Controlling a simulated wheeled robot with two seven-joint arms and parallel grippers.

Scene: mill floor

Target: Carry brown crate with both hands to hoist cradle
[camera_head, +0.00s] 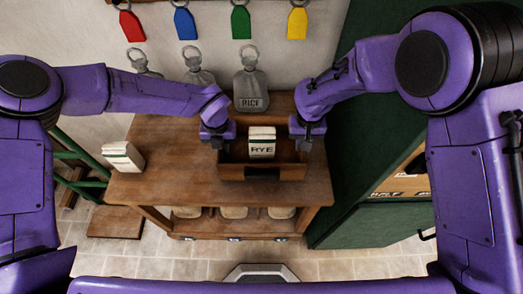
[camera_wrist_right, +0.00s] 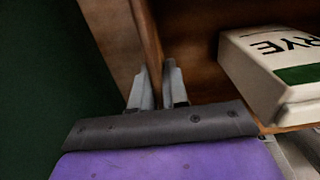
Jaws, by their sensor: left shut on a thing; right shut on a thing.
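The brown crate (camera_head: 290,172) is at the wooden table's right part, a dark slot in its front wall. Whether it rests on the top or hangs just above it I cannot tell. A white packet marked RYE (camera_head: 262,143) stands inside; it also shows in the right wrist view (camera_wrist_right: 275,70). My left gripper (camera_head: 218,142) is shut on the crate's left wall. My right gripper (camera_head: 306,138) is shut on its right wall; in the right wrist view its fingers (camera_wrist_right: 157,88) straddle that wall (camera_wrist_right: 150,40). I cannot make out the hoist cradle for certain.
A white-and-green packet (camera_head: 123,156) stands on the table's (camera_head: 170,185) left end. A green cabinet (camera_head: 345,150) stands close at right. A wooden board (camera_head: 115,222) lies at lower left. Tiled floor is in front.

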